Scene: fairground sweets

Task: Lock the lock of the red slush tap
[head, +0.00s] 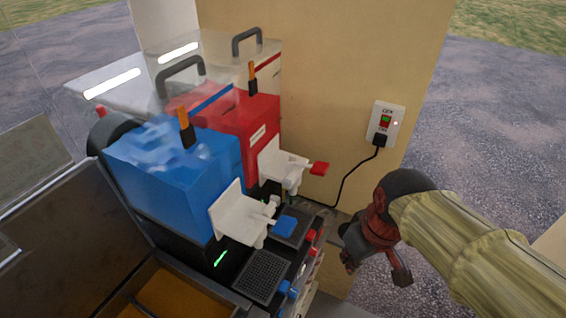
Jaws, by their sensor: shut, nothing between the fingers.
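The red slush tap is the white tap body (281,165) with a red handle (319,168) on the front of the red slush tank (252,125). Its lock is too small to tell apart clearly, so I cannot see its state. The blue slush tap (240,213), with a blue handle (285,226), stands nearer and lower, in front of the blue tank (180,175). My gripper (352,258) is shut and empty, to the right of the machine, lower than the red handle and apart from both taps.
Drip grids (262,277) lie under the taps, with small red and blue parts along the machine's front edge. A wall socket (385,122) with a red switch and black cable is on the beige panel (330,60). Free space lies between my gripper and the taps.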

